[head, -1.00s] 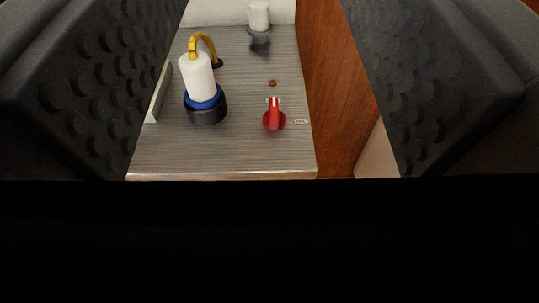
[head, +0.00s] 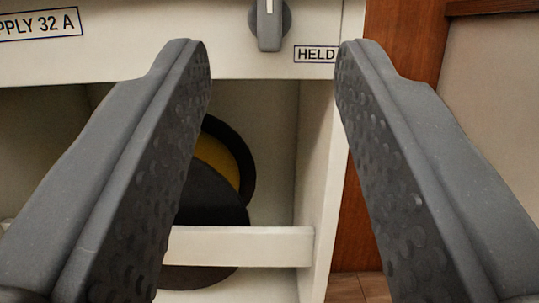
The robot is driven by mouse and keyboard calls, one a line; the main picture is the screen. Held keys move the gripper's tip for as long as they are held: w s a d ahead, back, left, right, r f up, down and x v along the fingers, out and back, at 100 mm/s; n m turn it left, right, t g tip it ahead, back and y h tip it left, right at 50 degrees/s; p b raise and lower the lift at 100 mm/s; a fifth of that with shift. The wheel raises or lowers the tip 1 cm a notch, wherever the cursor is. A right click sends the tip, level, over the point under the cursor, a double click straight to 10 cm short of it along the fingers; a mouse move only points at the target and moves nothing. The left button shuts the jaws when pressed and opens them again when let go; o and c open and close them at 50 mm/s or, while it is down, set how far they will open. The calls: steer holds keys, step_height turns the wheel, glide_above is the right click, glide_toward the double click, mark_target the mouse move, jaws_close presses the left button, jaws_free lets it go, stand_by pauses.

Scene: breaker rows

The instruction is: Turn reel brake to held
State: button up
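A grey knob (head: 270,24), taken to be the reel brake, is on the white front panel at the top edge of the view. Its upper part is cut off. Its grip bar stands upright, with a white line on it. A "HELD" label (head: 314,55) is to the right of the knob and below it, its right end at my right finger. My gripper (head: 272,55) is open and empty. Its dark fingers are wide apart, and the knob shows between and above their tips, apart from both.
Below the panel is an open compartment with a yellow and black reel (head: 222,160) inside. A white bar (head: 240,246) crosses its front. A "PPLY 32 A" label (head: 38,24) is at upper left. A brown wooden panel (head: 392,45) stands to the right.

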mark_target(274, 21)
steer(key=x, duration=0.3)
steer(key=f+x, duration=0.1)
steer(key=x, duration=0.3)
steer(key=b+x, duration=0.1)
steer(key=x, duration=0.3)
steer(key=shift+w+f, duration=0.1)
steer(key=shift+w, duration=0.4)
steer(key=c, duration=0.7)
steer(key=shift+o, duration=0.2)
steer(key=shift+d, duration=0.1)
